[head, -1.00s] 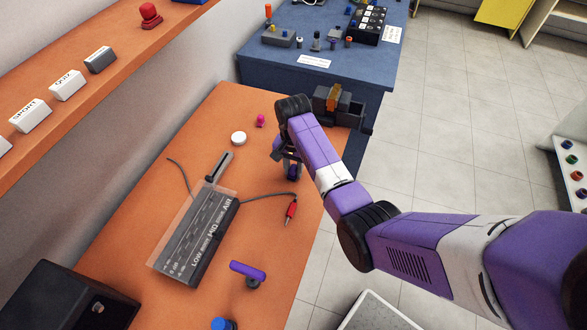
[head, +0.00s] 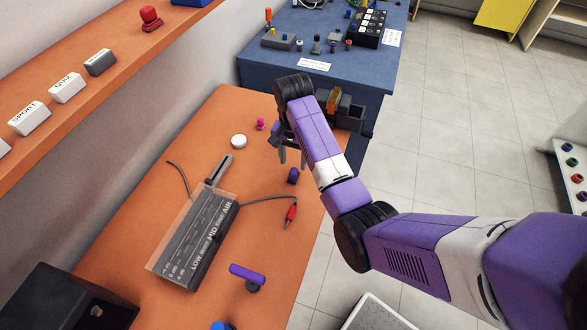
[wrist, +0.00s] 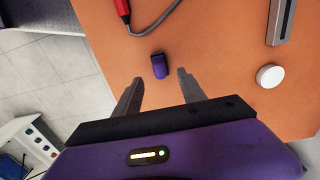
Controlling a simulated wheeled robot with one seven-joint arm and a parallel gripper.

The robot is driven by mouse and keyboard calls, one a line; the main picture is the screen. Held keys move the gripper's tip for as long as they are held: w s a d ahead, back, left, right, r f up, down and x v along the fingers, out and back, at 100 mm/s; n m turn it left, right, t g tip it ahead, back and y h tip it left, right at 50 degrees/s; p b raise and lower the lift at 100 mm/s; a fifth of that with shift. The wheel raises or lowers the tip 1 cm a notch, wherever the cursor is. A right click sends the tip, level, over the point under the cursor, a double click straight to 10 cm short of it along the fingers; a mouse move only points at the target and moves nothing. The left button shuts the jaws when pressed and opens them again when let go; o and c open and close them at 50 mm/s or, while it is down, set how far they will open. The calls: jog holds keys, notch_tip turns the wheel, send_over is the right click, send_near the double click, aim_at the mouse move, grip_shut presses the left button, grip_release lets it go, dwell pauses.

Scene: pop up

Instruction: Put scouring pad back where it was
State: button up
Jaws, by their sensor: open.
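A small purple block with a dark side (head: 293,175) stands on the orange bench top (head: 225,122), near its right edge. I take it for the scouring pad, though its texture is too small to tell. It also shows in the wrist view (wrist: 160,66), just beyond my fingertips and in line with the gap between them. My gripper (head: 293,157) is open and empty, pointing down above and slightly behind the block, apart from it.
A dark holder with an orange piece (head: 333,102) stands at the bench's far right corner. A white disc (head: 239,141), a pink knob (head: 261,124), a radio-like panel (head: 195,237), a red-tipped cable (head: 291,213) and a purple-handled lever (head: 247,273) are around.

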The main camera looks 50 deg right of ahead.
notch_tip(320, 180, up, 5)
jog(key=shift+r, duration=0.2)
dwell(0.6)
jog(key=w+d+r+n+t+h, duration=0.2)
jog(key=w+d+r+t, duration=0.25)
jog(key=w, duration=0.35)
jog(key=n+t+h, duration=0.3)
jog(key=n+t, duration=0.2)
jog(key=t, duration=0.3)
send_over(293, 170)
jog(key=w+a, duration=0.4)
jog(key=s+a+r+n+t+y, duration=0.1)
jog(key=s+a+r+n+t, duration=0.1)
jog(key=s+a, duration=0.4)
jog(key=s+a+r+n+t+y, duration=0.1)
jog(key=s+a+r+n+t, duration=0.15)
jog(key=s, duration=0.45)
jog(key=s+a+r+n+g+y, duration=0.1)
jog(key=s+a, duration=0.4)
jog(key=s, duration=0.6)
jog(key=s+a+r+n+g+y, duration=0.1)
jog(key=s+a, duration=0.4)
jog(key=s, duration=0.7)
jog(key=shift+r+y, duration=0.5)
